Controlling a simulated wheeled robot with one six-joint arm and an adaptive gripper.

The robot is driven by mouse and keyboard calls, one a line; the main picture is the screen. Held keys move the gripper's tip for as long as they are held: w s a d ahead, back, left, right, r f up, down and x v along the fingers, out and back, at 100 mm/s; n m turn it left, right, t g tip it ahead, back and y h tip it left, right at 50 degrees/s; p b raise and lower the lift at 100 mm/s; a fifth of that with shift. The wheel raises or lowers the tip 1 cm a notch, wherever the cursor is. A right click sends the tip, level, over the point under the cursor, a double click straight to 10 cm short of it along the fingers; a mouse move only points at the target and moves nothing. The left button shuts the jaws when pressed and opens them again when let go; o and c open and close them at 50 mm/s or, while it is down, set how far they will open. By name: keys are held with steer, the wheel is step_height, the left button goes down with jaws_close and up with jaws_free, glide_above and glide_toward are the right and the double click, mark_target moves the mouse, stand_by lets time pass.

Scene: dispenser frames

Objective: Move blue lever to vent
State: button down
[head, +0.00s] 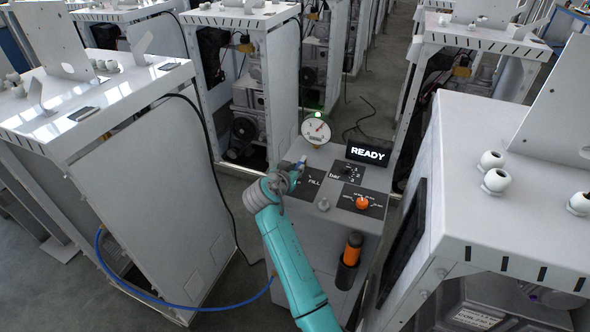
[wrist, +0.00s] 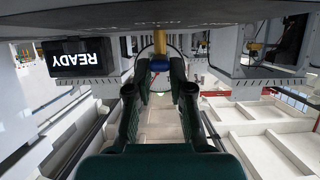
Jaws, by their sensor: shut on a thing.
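My gripper (head: 298,169) is shut on the lever at the left side of the dispenser panel (head: 324,213) in the head view. The word FILL is readable to the right of my gripper. My gripper covers the panel to its left, so the vent mark is hidden. In the wrist view the lettering is upside down and dim.
A dial gauge (head: 316,130) with a green light (head: 318,114) stands behind the lever. A READY display (head: 368,154), a black knob (head: 348,172) and an orange knob (head: 362,203) sit to the right. White cabinets (head: 170,200) stand close on both sides. A blue hose (head: 180,304) hangs at lower left.

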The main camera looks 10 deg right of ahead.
steer(key=shift+w+a+m+g+h, duration=0.25)
steer(key=shift+a+m+g+h, duration=0.05)
steer(key=shift+a+m+h, duration=0.1)
steer(key=shift+w+a+m+g+h, duration=0.2)
steer(key=shift+m+g+h, duration=0.15)
steer(key=shift+m+h, duration=0.15)
steer(key=shift+w+a+m+g+h, duration=0.1)
steer(key=shift+w+m+g+h, duration=0.1)
steer(key=shift+m+g+h, duration=0.25)
steer(key=c, duration=1)
jaws_free()
steer(key=shift+c, duration=0.2)
steer(key=v, duration=1.2)
steer(key=shift+s, duration=0.1)
